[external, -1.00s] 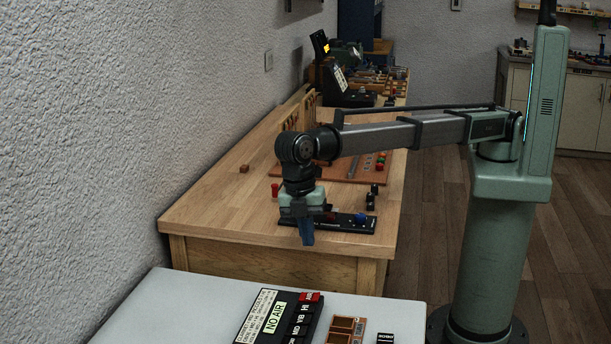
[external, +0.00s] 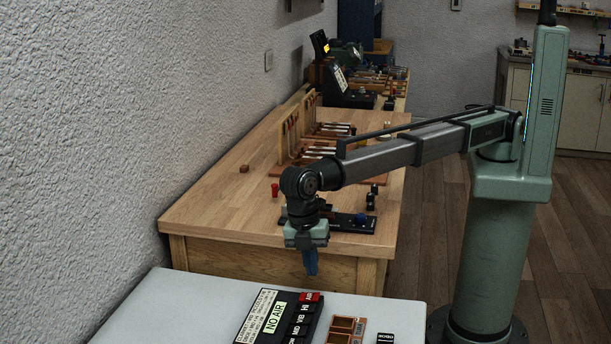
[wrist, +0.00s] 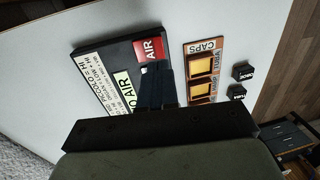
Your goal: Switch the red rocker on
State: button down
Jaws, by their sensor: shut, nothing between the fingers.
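The red rocker (external: 310,297), marked AIR, sits at the far right corner of a black panel (external: 257,338) on the light grey table. The panel's lit display (external: 275,317) reads NO AIR. In the wrist view the red rocker (wrist: 152,50) shows just beyond my fingertips, and part of the panel is hidden behind my fingers. My gripper (external: 311,274) points down with its blue fingers shut and empty. It hangs above and beyond the rocker, apart from it in the external view. It also shows in the wrist view (wrist: 160,72). I cannot tell which way the rocker is tilted.
A wooden tray marked CAPS (wrist: 203,67) and small black blocks (wrist: 242,72) lie right of the panel. Behind stands a wooden bench (external: 225,210) with a black strip bearing a blue knob (external: 361,219). A textured wall runs along the left.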

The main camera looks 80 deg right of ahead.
aim_at(315, 296)
jog(key=shift+s+f, duration=0.25)
jog(key=shift+f, duration=1.25)
jog(key=shift+s+f, duration=0.2)
jog(key=shift+f, duration=1.25)
jog(key=shift+s+f, duration=0.15)
jog(key=shift+t, duration=0.3)
jog(key=shift+w, duration=0.2)
jog(key=shift+w+r, duration=0.2)
jog(key=shift+w, duration=0.45)
notch_tip(315, 296, up, 14)
jog(key=s, duration=0.2)
